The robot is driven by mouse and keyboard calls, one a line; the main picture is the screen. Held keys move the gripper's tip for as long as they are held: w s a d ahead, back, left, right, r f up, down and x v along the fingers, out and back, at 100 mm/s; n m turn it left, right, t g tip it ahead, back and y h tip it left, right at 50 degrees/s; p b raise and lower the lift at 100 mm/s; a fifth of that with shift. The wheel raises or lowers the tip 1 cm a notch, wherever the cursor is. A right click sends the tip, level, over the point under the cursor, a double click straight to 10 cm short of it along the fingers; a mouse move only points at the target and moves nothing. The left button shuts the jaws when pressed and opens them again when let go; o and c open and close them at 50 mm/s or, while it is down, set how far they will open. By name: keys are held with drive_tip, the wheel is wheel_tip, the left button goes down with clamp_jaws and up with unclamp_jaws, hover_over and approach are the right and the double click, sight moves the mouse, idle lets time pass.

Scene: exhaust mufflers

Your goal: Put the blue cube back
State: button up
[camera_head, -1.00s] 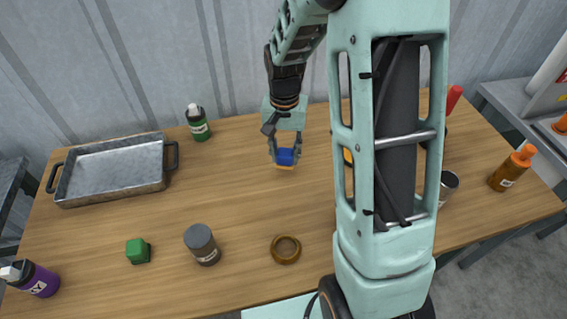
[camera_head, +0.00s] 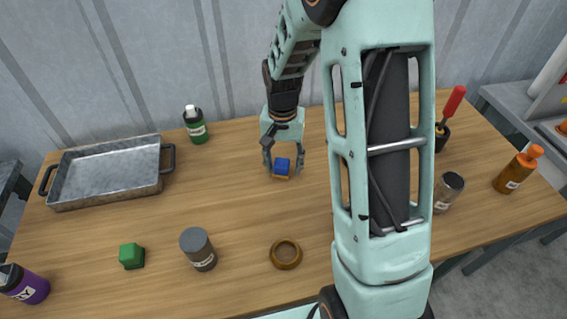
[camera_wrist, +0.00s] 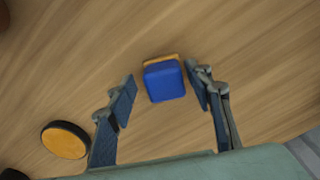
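The blue cube (camera_head: 282,164) sits over an orange block (camera_head: 281,177), apparently on top of it, towards the back middle of the wooden table. My gripper (camera_head: 283,170) is open around the blue cube, one finger on each side. The wrist view shows the blue cube (camera_wrist: 164,82) between the fingertips (camera_wrist: 160,88), with a gap on both sides, wider on the left. An orange edge (camera_wrist: 160,59) shows just beyond it. Most of the orange block is hidden under the cube in the wrist view.
A metal tray (camera_head: 164,184) is at the back left, with a green bottle (camera_head: 196,128) nearby. A yellow-topped disc (camera_wrist: 64,141) lies near my gripper in the wrist view.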

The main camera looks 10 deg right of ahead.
sight(283, 162)
drive_tip(key=shift+r, duration=0.1)
wheel_tip(283, 162, up, 12)
drive_tip(key=shift+p, duration=0.35)
drive_tip(key=shift+a+r, duration=0.1)
idle(0.5)
